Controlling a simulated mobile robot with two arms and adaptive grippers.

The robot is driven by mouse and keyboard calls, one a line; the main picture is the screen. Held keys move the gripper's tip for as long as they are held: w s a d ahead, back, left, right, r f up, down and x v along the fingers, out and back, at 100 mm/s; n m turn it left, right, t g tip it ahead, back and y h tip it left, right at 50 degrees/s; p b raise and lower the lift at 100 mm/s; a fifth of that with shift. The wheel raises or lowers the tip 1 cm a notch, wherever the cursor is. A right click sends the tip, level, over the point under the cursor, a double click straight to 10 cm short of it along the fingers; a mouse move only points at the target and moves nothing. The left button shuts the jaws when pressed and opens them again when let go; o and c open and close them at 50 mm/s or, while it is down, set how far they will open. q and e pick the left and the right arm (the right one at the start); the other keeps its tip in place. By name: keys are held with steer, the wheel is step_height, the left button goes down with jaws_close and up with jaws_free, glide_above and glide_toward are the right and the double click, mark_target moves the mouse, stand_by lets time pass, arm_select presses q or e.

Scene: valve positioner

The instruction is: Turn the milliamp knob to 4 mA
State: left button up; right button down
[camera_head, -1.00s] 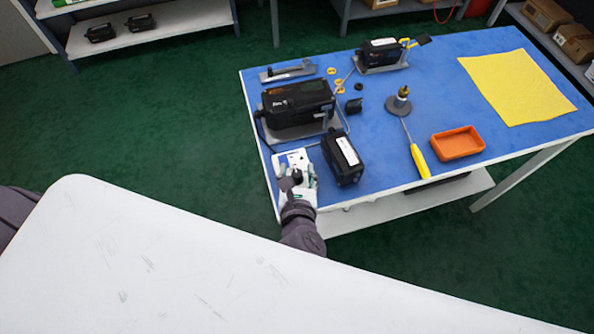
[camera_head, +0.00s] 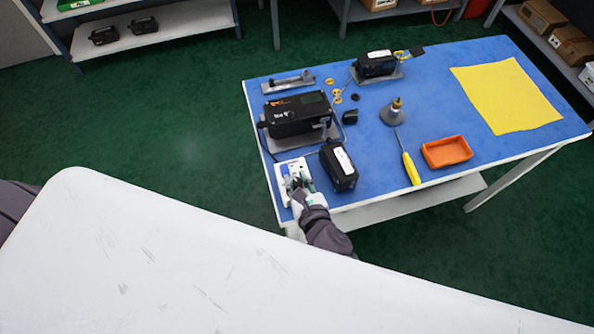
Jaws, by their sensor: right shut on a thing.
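The white signal box (camera_head: 283,186) lies flat at the near left corner of the blue-topped table. My right gripper (camera_head: 296,184) is over the box, with its fingers down at the box's face. It is shut on the milliamp knob, which the fingers mostly hide. The knob's pointer and scale marks are too small to read. The black positioner (camera_head: 297,114) stands just behind the box. My left gripper is out of view.
A black box with a white label (camera_head: 339,165) stands close to the right of my right gripper. A yellow-handled screwdriver (camera_head: 410,168), an orange tray (camera_head: 446,151) and a yellow cloth (camera_head: 507,95) lie farther right on the blue table (camera_head: 440,100).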

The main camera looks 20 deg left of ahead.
steer(key=n+g+y+p, duration=0.2)
steer(key=p, duration=0.1)
steer(key=n+g+y+p, duration=0.1)
steer(key=n+p, duration=0.1)
steer(key=shift+w+d+r, duration=0.15)
steer(key=shift+r, duration=0.15)
steer(key=shift+f+n+g+y+p, duration=0.15)
steer(key=shift+n+g+y+p, duration=0.35)
steer(key=shift+n+g+p, duration=0.4)
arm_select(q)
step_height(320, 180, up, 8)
arm_select(e)
steer(key=shift+f+n+g+y, duration=0.2)
steer(key=shift+n+g+y, duration=0.3)
steer(key=shift+n+g, duration=0.95)
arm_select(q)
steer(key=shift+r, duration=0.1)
arm_select(e)
steer(key=shift+g, duration=0.35)
steer(key=c, duration=0.9)
jaws_free()
steer(key=shift+s, duration=0.2)
steer(key=v, duration=1.1)
steer(key=shift+d+r, duration=0.1)
steer(key=shift+d, duration=0.3)
